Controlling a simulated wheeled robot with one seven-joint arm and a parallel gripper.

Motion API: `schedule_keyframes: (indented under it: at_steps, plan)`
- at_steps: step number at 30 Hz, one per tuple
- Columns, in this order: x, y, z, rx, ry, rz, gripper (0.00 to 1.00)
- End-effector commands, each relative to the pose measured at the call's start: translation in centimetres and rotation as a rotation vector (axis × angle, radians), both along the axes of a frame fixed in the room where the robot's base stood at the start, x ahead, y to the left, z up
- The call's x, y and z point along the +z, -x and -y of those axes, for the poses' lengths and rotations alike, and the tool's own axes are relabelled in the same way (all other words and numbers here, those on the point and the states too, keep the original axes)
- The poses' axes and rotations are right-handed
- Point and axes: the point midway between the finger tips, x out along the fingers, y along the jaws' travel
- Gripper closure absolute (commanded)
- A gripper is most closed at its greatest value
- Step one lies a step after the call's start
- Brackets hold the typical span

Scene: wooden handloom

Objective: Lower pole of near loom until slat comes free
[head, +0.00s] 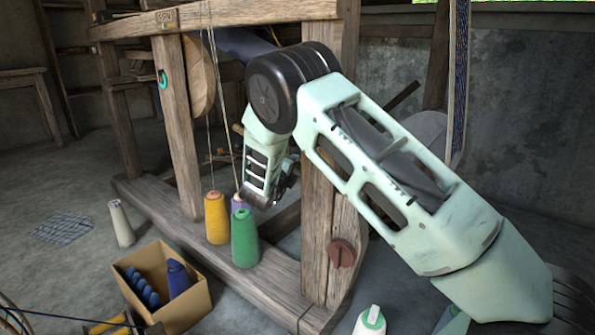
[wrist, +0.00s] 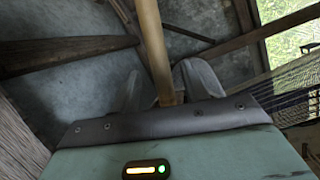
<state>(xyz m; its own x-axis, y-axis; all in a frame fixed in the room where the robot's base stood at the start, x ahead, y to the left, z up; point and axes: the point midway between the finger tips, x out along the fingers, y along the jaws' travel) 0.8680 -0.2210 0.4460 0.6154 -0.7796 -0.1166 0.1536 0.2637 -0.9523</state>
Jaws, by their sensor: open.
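The near loom (head: 178,125) is a heavy wooden frame that fills the middle of the head view. My gripper (wrist: 163,78) shows in the wrist view with its two pale fingers apart. A light wooden pole (wrist: 151,40) runs between the fingers, and its lower end drops behind the dark edge of my gripper housing. I cannot tell whether either finger touches it. In the head view my arm's end reaches inside the loom frame, and my fingers and the pole there are hard to make out. I cannot pick out the slat in either view.
Yellow (head: 217,218) and green (head: 245,238) thread cones stand on the loom's base beam, a purple one behind. A cardboard box (head: 183,305) of spools and a white cone (head: 121,223) are on the floor. Dark threads (wrist: 290,100) and beams surround my gripper.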

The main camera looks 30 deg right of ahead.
Motion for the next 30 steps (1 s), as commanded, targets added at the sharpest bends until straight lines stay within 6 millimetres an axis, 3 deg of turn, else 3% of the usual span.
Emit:
schedule_keyframes:
  at_steps: [3, 9, 22, 23, 27, 30]
  plan:
    - [-0.7, -1.5, 2.0, -0.003, 0.001, 0.002, 0.55]
    - [-0.9, -3.1, 4.0, -0.002, 0.001, 0.001, 0.55]
    - [-0.7, -3.8, 4.8, 0.0, 0.001, -0.001, 0.55]
    - [-0.7, -3.8, 4.8, 0.0, 0.001, -0.001, 0.58]
    - [-0.7, -3.8, 4.8, 0.0, 0.001, -0.001, 0.97]
    - [-0.7, -3.7, 4.7, 0.0, 0.001, -0.001, 1.0]
